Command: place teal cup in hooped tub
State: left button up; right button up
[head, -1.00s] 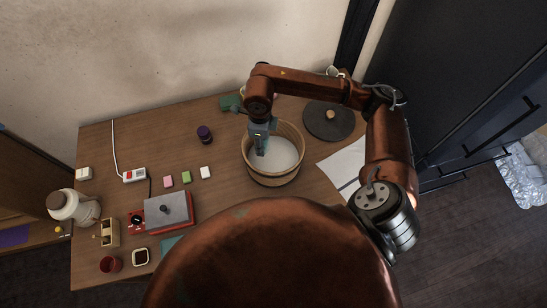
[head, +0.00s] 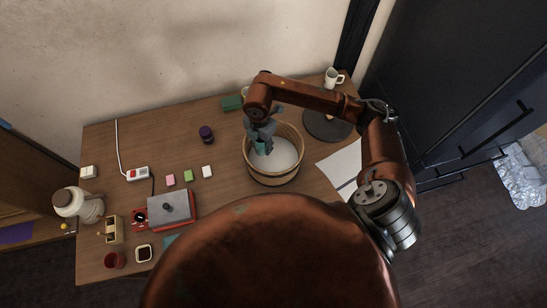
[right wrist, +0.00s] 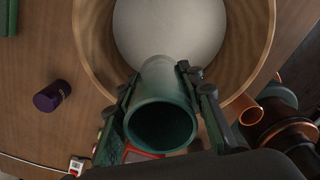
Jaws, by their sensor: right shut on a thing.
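The hooped tub (head: 272,178) is a round wooden tub with a pale inside bottom, standing on the table; it also fills the upper part of the right wrist view (right wrist: 90,45). The teal cup (right wrist: 161,118) is between the fingers of my right gripper (right wrist: 165,100), its open mouth toward the wrist camera. In the head view my right gripper (head: 262,140) is over the left part of the tub with the teal cup (head: 261,148) below it. I cannot tell whether the cup touches the tub's bottom. My left gripper is not in view.
A dark purple jar (head: 206,133) stands left of the tub. A dark round plate (head: 325,124) and a white mug (head: 333,78) are at right. A green box (head: 231,103) lies behind. A red and grey device (head: 170,208) sits at front left.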

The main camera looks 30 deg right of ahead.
aim_at(263, 161)
jog(key=m, duration=0.2)
jog(key=shift+f+m, duration=0.3)
notch_tip(263, 161, down, 10)
jog(key=shift+r, duration=0.1)
jog(key=shift+f, duration=0.25)
jog(key=o, duration=1.2)
jog(key=shift+o, duration=0.3)
notch_tip(263, 161, up, 12)
jog(key=shift+r, duration=0.25)
